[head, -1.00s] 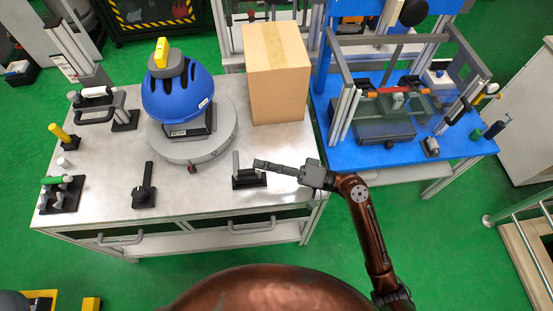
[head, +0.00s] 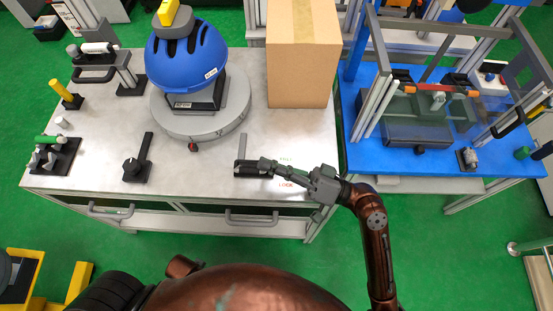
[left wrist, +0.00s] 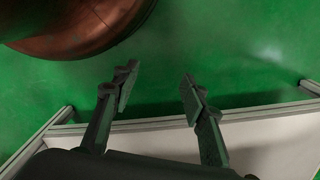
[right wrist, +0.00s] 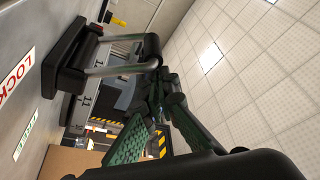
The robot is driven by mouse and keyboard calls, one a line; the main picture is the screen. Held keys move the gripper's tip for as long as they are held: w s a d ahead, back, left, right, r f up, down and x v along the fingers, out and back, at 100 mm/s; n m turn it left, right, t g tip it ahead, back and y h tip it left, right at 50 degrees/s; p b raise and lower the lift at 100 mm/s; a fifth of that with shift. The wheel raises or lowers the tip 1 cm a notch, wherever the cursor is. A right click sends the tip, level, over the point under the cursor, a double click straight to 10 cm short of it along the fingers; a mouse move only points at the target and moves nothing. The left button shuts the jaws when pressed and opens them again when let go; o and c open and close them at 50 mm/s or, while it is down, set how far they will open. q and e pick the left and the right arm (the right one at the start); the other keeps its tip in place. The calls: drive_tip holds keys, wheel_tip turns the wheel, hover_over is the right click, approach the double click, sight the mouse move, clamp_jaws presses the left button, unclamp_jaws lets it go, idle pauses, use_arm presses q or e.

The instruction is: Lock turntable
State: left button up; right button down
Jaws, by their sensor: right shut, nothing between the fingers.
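The turntable is a round grey disc (head: 222,125) on the left table, with a blue helmet (head: 187,62) on a dark support on it. Near the table's front right is a lever fixture (head: 252,168) with a dark base. Green FREE (head: 286,159) and red LOCK (head: 286,184) labels lie right of it. In the right wrist view the lever (right wrist: 110,69) has metal bars and a black grip. My right gripper (head: 264,165) is shut and empty, its tips close to the fixture; contact is unclear. My left gripper (left wrist: 158,86) is open and empty, over the floor beside a table edge.
A cardboard box (head: 302,60) stands at the table's back right. A black lever (head: 135,165) and other handles stand to the left. A blue table (head: 430,158) with a framed rig is at the right, across a narrow gap.

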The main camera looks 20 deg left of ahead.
use_arm(q)
drive_tip(key=shift+w+d+r, duration=0.15)
drive_tip(key=shift+d+r, duration=0.05)
drive_tip(key=shift+r, duration=0.85)
use_arm(e)
drive_tip(key=shift+s+f, duration=0.1)
drive_tip(key=shift+s, duration=0.05)
drive_tip(key=shift+f, duration=0.1)
wheel_tip(320, 180, up, 3)
drive_tip(key=w+a, duration=0.1)
drive_tip(key=w, duration=0.2)
use_arm(q)
drive_tip(key=f, duration=0.3)
drive_tip(key=f+p, duration=0.1)
drive_tip(key=shift+w+a+f, duration=0.2)
drive_tip(key=shift+a+f, duration=0.1)
drive_tip(key=shift+a, duration=0.05)
use_arm(e)
drive_tip(key=v, duration=1)
use_arm(q)
drive_tip(key=shift+s, duration=0.1)
